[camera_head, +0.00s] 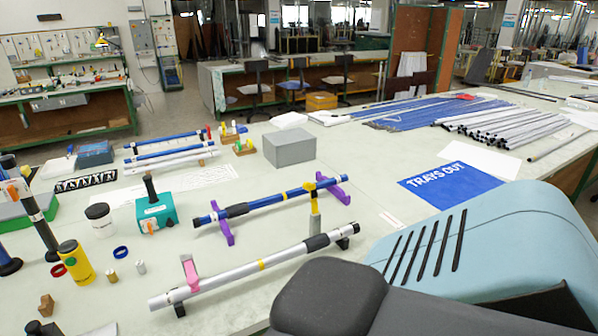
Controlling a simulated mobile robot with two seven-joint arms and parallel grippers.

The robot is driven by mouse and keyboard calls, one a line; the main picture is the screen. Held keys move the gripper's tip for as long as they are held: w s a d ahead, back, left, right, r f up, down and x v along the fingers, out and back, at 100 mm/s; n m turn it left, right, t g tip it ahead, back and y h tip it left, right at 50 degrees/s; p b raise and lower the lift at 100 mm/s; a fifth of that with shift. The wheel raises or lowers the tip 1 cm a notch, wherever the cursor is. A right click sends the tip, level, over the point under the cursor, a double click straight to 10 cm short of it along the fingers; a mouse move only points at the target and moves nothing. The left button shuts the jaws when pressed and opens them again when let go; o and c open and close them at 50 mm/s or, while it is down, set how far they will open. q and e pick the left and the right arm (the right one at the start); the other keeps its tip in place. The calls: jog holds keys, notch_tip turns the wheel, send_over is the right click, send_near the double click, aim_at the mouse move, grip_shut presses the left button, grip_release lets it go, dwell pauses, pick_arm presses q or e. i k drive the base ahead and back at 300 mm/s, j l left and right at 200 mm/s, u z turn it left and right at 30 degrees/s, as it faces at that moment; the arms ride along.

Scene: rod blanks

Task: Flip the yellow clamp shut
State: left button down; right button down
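The yellow clamp (311,188) is at the right part of a blue rod (275,200), near its right end. A yellow part of it extends down in front of the rod, above a short grey cylinder (315,225). The clamp is small here, and I cannot tell for sure whether it is open or shut. The blue rod rests on two purple stands (222,227) and has a dark sleeve left of its middle. Neither of my grippers is in view.
A silver rod (225,279) with a pink clamp (190,272) lies in front. A teal box (156,213), yellow can (76,262) and white jar (100,220) stand left. A grey box (289,147) is behind; a blue "TRAYS OUT" sheet (450,187) lies right.

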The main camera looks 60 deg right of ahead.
aim_at(308, 186)
jog(key=k+l+u, duration=0.25)
jog(key=l, duration=0.15)
jog(key=k+l+u, duration=0.2)
jog(key=l, duration=0.15)
jog(key=k+l+u, duration=0.1)
jog(key=k+l, duration=0.5)
jog(key=l, duration=0.15)
jog(key=k+l+u, duration=0.1)
jog(key=k+l, duration=0.5)
jog(key=l, duration=0.1)
